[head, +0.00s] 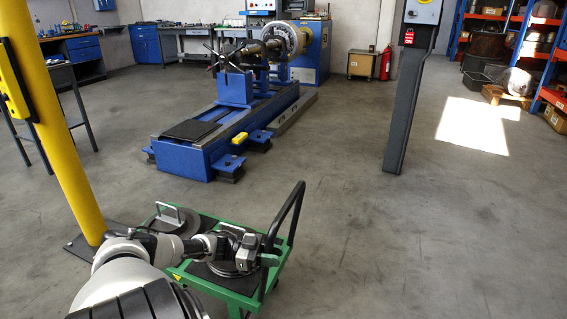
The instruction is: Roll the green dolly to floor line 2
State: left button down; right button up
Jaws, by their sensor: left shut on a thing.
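The green dolly (212,287) stands on the floor at the bottom centre, with a green frame, a dark deck and a black push handle (296,200) rising at its right side. Two round grey metal pieces lie on its deck: one with a grip on top (172,218) at the back left, the other (228,268) partly under my arm. My left gripper (262,256) reaches across the deck and is shut at the push handle, by a small green part. My arm hides part of the deck. My right gripper is not in view. No numbered floor line is visible.
A yellow post (62,140) stands close to the dolly's left. A blue balancing machine (188,158) stands beyond it, and a grey pillar (402,105) with a control box stands at the right. The floor (400,250) right of the dolly is clear.

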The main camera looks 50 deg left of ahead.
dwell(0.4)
pick_arm(q)
jog(key=c, duration=0.9)
grip_release()
jog(key=shift+b+v, duration=0.35)
jog(key=shift+v, duration=5.15)
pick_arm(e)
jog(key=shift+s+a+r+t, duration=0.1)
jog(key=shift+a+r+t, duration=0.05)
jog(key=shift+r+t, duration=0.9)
